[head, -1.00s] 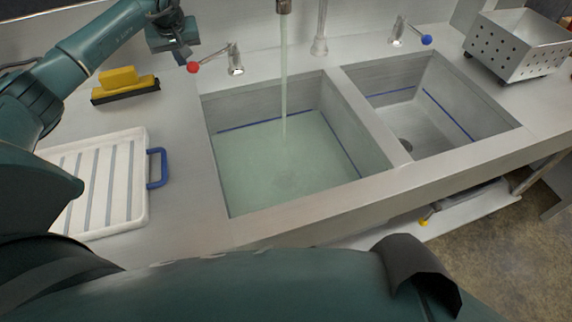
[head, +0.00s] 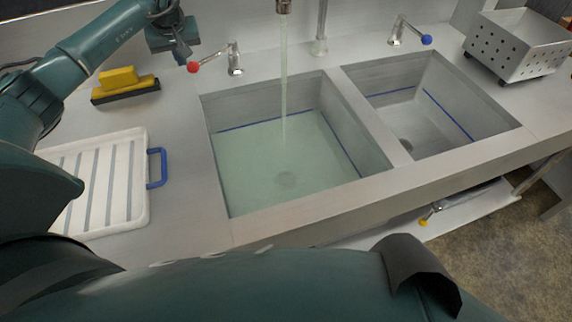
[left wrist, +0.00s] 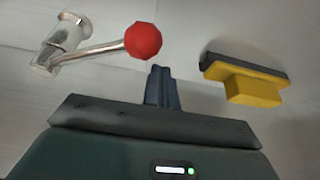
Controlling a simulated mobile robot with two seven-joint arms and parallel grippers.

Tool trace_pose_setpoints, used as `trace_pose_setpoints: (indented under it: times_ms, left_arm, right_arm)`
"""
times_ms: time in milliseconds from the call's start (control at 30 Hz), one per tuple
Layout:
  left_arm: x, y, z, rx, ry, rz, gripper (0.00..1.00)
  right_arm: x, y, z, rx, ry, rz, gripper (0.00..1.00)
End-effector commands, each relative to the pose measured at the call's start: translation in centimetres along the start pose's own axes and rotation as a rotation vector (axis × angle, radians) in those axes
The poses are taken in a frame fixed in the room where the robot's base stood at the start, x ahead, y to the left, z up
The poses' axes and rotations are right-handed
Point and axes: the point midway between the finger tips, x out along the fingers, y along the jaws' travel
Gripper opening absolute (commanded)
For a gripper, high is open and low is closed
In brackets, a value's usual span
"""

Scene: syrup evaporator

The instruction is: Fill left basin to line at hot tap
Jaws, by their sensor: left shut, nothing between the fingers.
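The left basin (head: 262,180) holds pale green water, its surface close to the blue line (head: 262,122) on the walls; whether it touches the line is hard to tell. A stream runs from the spout (head: 284,6) into it. The hot tap's lever with a red knob (head: 193,67) points left; it also shows in the left wrist view (left wrist: 142,41). My left gripper (head: 183,56) is shut and empty, close beside the red knob; its shut fingers (left wrist: 160,88) show just below the knob in the wrist view. My right gripper is not in view.
The right basin (head: 405,115) is empty, with a blue-knobbed tap (head: 426,40) behind it. A yellow-and-black brush (head: 122,78) and a white ribbed tray (head: 140,213) with a blue handle lie at left. A perforated metal box (head: 515,48) stands at right.

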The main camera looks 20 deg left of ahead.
Motion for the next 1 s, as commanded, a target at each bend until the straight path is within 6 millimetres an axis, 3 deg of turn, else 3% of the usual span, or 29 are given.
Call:
trace_pose_setpoints:
  times_ms: [233, 533, 1000]
  left_arm:
    - [-0.1, 0.1, 0.1, 0.001, 0.000, 0.000, 0.00]
    - [-1.1, 0.7, 2.4, 0.002, 0.000, -0.001, 0.00]
    - [-1.6, 1.3, 3.3, 0.004, 0.000, 0.000, 0.00]
  right_arm:
    - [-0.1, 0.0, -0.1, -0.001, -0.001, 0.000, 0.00]
    - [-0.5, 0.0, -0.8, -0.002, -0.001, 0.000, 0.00]
    - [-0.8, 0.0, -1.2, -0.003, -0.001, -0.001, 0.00]
